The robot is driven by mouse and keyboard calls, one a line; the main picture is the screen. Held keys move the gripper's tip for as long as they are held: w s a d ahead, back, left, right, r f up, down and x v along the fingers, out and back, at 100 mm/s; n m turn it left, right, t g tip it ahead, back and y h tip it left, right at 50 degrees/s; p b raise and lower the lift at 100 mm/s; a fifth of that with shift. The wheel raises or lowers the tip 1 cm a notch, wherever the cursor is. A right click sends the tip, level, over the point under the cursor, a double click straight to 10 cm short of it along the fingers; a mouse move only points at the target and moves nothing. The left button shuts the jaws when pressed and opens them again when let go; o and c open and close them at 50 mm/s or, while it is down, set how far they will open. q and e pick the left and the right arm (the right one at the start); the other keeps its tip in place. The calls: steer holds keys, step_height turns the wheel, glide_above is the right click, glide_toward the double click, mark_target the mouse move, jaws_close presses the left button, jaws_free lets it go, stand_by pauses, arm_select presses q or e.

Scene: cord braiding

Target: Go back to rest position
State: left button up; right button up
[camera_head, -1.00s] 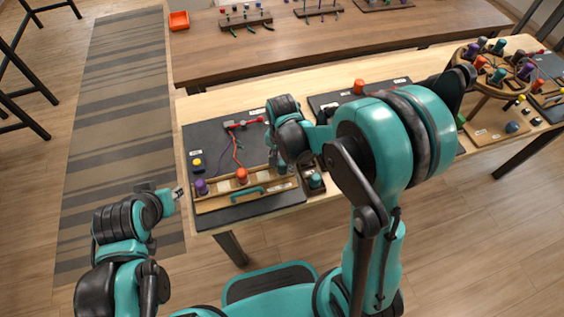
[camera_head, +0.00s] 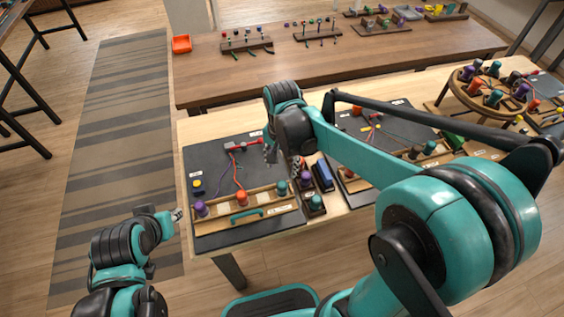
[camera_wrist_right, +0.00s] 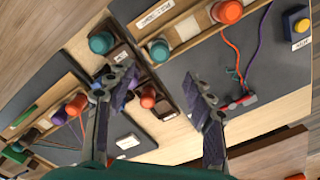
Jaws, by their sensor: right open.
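My right gripper (camera_head: 284,158) is above the work table, over the right edge of the left dark board (camera_head: 222,165). Its fingers are spread with nothing between them, as the right wrist view also shows (camera_wrist_right: 160,86). Below it is a wooden rack (camera_head: 263,212) with purple (camera_head: 201,209), orange (camera_head: 241,198) and teal (camera_head: 281,188) spools. Red and purple cords run from a red clamp (camera_head: 243,145) on the board. My left gripper (camera_head: 177,214) is off the table's left edge, apart from everything; its finger gap is too small to tell.
A small holder with purple (camera_head: 305,179) and teal (camera_head: 316,202) spools stands close by the right gripper. A second dark board (camera_head: 385,125) lies to the right, partly behind my right arm. A round wooden stand (camera_head: 463,92) with several spools is farther right. A brown table (camera_head: 330,68) stands behind.

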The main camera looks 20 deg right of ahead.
steer(key=s+d+r+n+t, duration=0.2)
steer(key=s+n+t, duration=0.1)
steer(key=s+n, duration=0.1)
steer(key=s+d+r+n+t, duration=0.2)
steer(key=s+n+t, duration=0.2)
steer(key=s, duration=0.2)
steer(key=shift+s+d+r+n, duration=0.15)
steer(key=shift+d+r+n, duration=0.05)
steer(key=shift+d+n, duration=0.15)
stand_by(2.4)
